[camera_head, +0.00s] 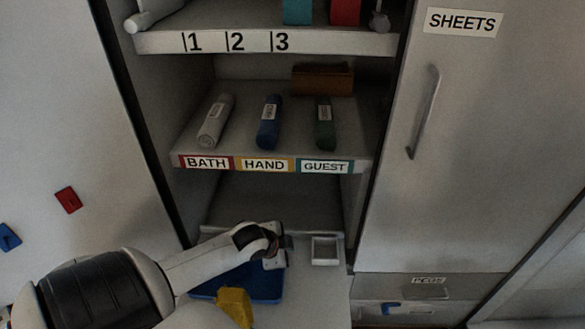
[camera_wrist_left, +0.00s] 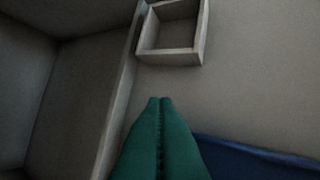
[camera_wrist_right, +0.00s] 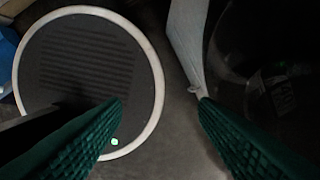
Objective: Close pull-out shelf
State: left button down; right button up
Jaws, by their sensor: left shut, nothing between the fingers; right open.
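A pale flat surface (camera_head: 322,290), which looks like the pull-out shelf, extends forward from the bottom of the open cabinet. A small square raised frame (camera_head: 325,250) stands on it; the frame also shows at the top of the left wrist view (camera_wrist_left: 171,56). My left gripper (camera_head: 280,258) is over this surface, just left of the frame. In the left wrist view its green fingers (camera_wrist_left: 160,100) are shut and empty, short of the frame; contact with the surface cannot be told. My right gripper (camera_wrist_right: 160,100) is open and empty, away from the shelf, seen only in its wrist view.
A blue flat item (camera_head: 262,284) and a yellow item (camera_head: 234,303) lie beside my left arm. Above, a labelled shelf (camera_head: 262,165) holds rolled towels and a brown box (camera_head: 322,79). The SHEETS door (camera_head: 470,140) at right is closed, with a long handle.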

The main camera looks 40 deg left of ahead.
aim_at(300, 238)
pick_arm(q)
jog(key=x, duration=0.3)
jog(key=shift+w+f, duration=0.2)
jog(key=shift+w, duration=0.05)
jog(key=w+a, duration=0.1)
jog(key=w+a+p, duration=0.1)
jog(key=shift+w+f, duration=0.3)
jog(key=shift+w, duration=0.05)
jog(key=shift+w+a, duration=0.35)
jog(key=shift+w, duration=0.15)
